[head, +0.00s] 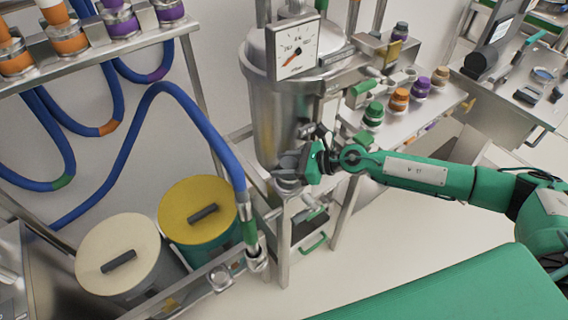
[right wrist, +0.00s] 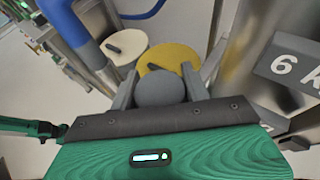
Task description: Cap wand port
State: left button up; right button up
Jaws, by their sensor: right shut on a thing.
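My right gripper (head: 287,172) is shut on a round grey cap (right wrist: 160,88), which shows between its two grey fingers in the right wrist view. In the head view the gripper is beside the lower part of the steel vessel (head: 262,120), above a metal stand, and largely hides the cap. A wand with a green band and metal end (head: 250,232) hangs from the blue hose, left of and below the gripper. I cannot make out the wand port clearly. My left gripper is not in view.
Cream-lidded (head: 105,240) and yellow-lidded (head: 186,222) drums stand at lower left. A dial (head: 293,48) is on the vessel. A side shelf (head: 432,100) holds green, orange and purple capped fittings. Blue hoses loop at left. The floor right of the stand is mostly clear.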

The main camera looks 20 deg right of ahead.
jog(key=shift+f, duration=0.15)
jog(key=o, duration=1.2)
jog(key=shift+o, duration=0.2)
jog(key=b+v, duration=0.6)
jog(key=v, duration=0.7)
jog(key=shift+d+b, duration=0.35)
jog(key=shift+b, duration=0.05)
jog(key=shift+s+d, duration=0.1)
jog(key=shift+s, duration=0.1)
